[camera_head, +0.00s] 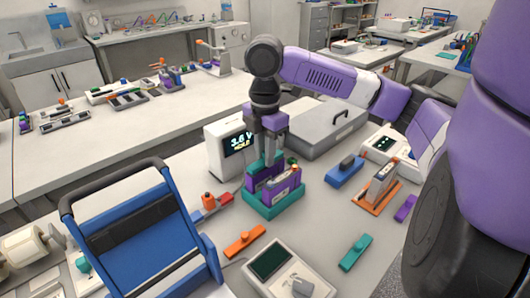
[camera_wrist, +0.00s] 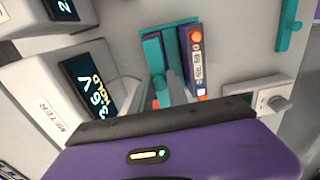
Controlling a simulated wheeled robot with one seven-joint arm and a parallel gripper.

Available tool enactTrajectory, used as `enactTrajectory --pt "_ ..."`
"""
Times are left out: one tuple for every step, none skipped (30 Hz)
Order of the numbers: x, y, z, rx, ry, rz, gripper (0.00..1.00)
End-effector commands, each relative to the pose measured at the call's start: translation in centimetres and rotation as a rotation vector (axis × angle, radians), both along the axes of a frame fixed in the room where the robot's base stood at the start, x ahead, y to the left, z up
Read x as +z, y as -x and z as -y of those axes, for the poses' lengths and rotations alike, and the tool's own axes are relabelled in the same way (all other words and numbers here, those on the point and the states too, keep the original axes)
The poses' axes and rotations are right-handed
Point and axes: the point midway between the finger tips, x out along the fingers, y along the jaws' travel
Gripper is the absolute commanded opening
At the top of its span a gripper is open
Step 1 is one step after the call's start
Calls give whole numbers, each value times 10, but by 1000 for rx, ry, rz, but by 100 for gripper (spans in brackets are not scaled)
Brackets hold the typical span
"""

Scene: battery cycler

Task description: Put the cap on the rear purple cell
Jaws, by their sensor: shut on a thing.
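A teal tray (camera_head: 275,209) stands on the bench in the head view and holds two purple cells side by side. The front purple cell (camera_head: 285,184) has a pale label and bare terminals; it also shows in the wrist view (camera_wrist: 196,62) with an orange terminal. The rear purple cell (camera_head: 254,183) is partly hidden behind it and under a teal cap (camera_head: 260,163). My gripper (camera_head: 269,148) points down over the rear cell, shut on the teal cap. The cap lies along that cell's top; whether it is fully seated I cannot tell. The fingers cover part of it in the wrist view.
A meter (camera_head: 225,148) reading 3.6 V HOLD stands close left of the tray. A grey case (camera_head: 320,125) is behind.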

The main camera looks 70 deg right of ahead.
Motion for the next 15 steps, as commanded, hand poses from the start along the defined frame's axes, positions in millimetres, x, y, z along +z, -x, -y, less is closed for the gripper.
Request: enactTrajectory --pt "-1 0 0 0 0 0 0" --pt "-1 0 0 0 0 0 0" --pt "-1 0 0 0 0 0 0" --pt "-2 0 0 0 1 1 0" --pt "-1 0 0 0 1 1 0" --pt "-1 0 0 0 1 1 0" --pt "-1 0 0 0 1 1 0" --pt "-1 0 0 0 1 1 0" --pt "-1 0 0 0 1 1 0" --pt "-1 0 0 0 1 1 0" --pt "-1 0 0 0 1 1 0" --pt "-1 0 0 0 1 1 0" --pt "-1 0 0 0 1 1 0" --pt "-1 0 0 0 1 1 0" --pt "-1 0 0 0 1 1 26"
